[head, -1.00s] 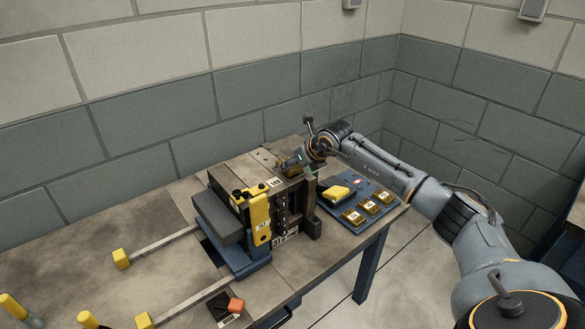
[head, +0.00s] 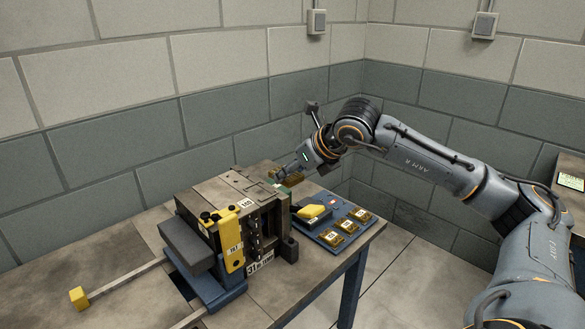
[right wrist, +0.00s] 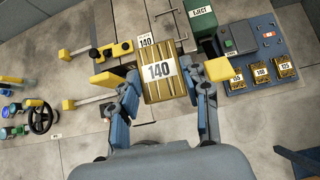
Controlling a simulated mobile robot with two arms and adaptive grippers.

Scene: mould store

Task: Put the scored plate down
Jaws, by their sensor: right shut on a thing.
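The scored plate is a brass slab with grooves and a white 140 label (right wrist: 160,82), seen in the right wrist view. My right gripper (right wrist: 165,78) is shut on it, one finger on each side. In the head view the right gripper (head: 292,177) holds the plate (head: 289,181) by the far right corner of the mould block (head: 215,190). Whether the plate touches anything below cannot be told. My left gripper is not in view.
A blue board (head: 330,242) right of the mould carries a dark box with a yellow part (head: 314,212) and three brass plates (head: 345,226). A yellow-knobbed rod (head: 80,297) extends left. A green EJECT part (right wrist: 202,18) shows in the wrist view. Walls stand behind.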

